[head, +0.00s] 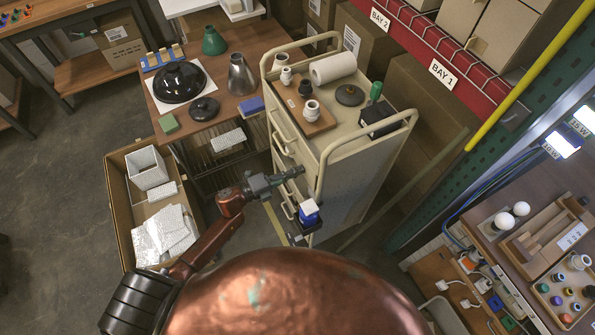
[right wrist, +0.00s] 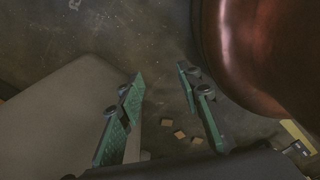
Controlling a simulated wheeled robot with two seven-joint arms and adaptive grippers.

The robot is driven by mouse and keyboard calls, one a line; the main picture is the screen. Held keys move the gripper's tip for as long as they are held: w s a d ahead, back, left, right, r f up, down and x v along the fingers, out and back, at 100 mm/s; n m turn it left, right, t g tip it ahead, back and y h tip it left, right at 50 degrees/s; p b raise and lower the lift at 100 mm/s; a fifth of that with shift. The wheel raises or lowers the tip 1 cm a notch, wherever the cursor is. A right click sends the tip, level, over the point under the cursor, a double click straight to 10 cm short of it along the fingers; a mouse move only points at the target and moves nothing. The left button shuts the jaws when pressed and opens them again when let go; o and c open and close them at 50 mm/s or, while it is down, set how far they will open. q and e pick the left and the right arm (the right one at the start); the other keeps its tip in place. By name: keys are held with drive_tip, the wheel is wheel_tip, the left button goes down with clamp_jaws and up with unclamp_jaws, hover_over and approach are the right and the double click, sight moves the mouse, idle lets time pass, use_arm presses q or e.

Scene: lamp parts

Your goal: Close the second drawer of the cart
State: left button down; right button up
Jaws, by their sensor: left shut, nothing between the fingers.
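The beige cart (head: 352,172) stands at the centre of the head view, its drawer face turned left with bar handles on it. An upper drawer front (head: 284,138) shows beside the cart top. How far each drawer stands out is hard to tell from above, and my left gripper partly covers the lower ones. My left gripper (head: 298,172) is shut and empty, its tips close to the drawer face; I cannot tell if they touch. My right gripper (right wrist: 165,108) shows only in the right wrist view, with its green fingers apart and nothing between them.
A paper roll (head: 333,68) and small parts stand on the cart top. A blue and white item (head: 308,212) sits low by the cart's near corner. A cardboard box (head: 124,206) with packing stands left. A wooden table (head: 228,106) with lamp parts is behind it.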

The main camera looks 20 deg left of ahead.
use_arm(q)
drive_tip(key=v, duration=1.4)
use_arm(e)
drive_tip(key=shift+s+f, duration=0.25)
drive_tip(key=shift+s, duration=0.25)
